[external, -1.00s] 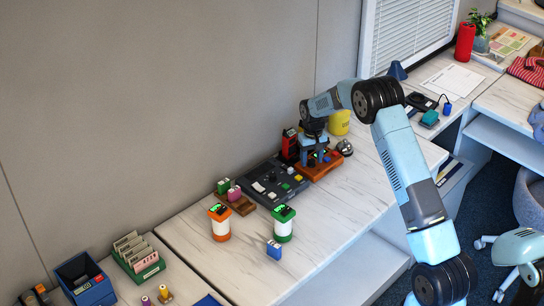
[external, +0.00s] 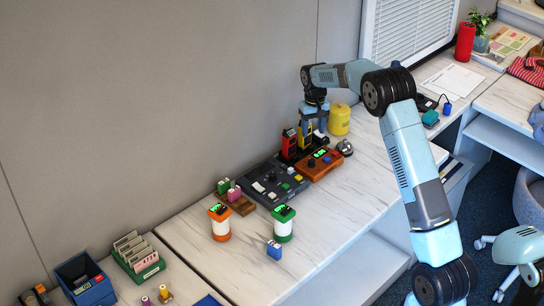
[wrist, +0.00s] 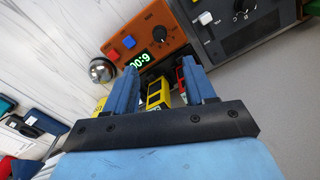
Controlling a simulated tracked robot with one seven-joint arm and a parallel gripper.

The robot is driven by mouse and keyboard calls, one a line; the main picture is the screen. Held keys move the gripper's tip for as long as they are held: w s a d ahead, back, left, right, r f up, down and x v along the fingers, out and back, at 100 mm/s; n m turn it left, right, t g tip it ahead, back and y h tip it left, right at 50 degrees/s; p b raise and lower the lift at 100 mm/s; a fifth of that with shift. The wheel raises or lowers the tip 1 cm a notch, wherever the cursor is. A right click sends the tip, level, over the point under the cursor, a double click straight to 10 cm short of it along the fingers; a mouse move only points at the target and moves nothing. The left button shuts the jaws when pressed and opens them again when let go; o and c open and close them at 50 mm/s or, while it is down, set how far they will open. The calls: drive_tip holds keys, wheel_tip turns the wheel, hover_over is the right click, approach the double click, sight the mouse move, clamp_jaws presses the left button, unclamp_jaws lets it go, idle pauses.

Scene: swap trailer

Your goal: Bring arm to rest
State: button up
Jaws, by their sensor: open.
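My gripper (external: 313,138) hangs downward over the back of the desk, under my bent arm. In the wrist view its two blue fingers (wrist: 165,78) stand apart. A yellow device (external: 304,136) stands upright beside a red device (external: 289,143) just below and left of the fingers. In the wrist view the yellow device (wrist: 158,92) shows between the fingers, and the red one (wrist: 181,80) is partly hidden by the right finger. The lower ends of both devices are hard to make out.
An orange box (external: 320,164) with a green display sits in front of the devices, beside a dark control panel (external: 271,183). A silver bell (external: 345,147) and a yellow canister (external: 339,120) stand to the right. The front of the desk (external: 345,205) is mostly clear.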

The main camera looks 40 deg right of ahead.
drive_tip(key=shift+r, duration=0.3)
drive_tip(key=shift+r, duration=0.1)
drive_tip(key=s+a+r+n+t, duration=0.2)
drive_tip(key=s+a+r+t, duration=0.1)
drive_tip(key=s+a+r, duration=1.65)
drive_tip(key=s+a+n+t, duration=0.1)
drive_tip(key=s+a, duration=0.2)
drive_tip(key=s, duration=0.6)
drive_tip(key=s+a+n, duration=0.1)
drive_tip(key=s+a, duration=0.2)
drive_tip(key=s, duration=0.7)
drive_tip(key=s+a+n+t, duration=0.1)
drive_tip(key=s+a, duration=0.2)
drive_tip(key=s, duration=0.6)
drive_tip(key=shift+s+a+r+t, duration=0.25)
drive_tip(key=shift+s+r+t, duration=0.05)
drive_tip(key=shift+r, duration=0.1)
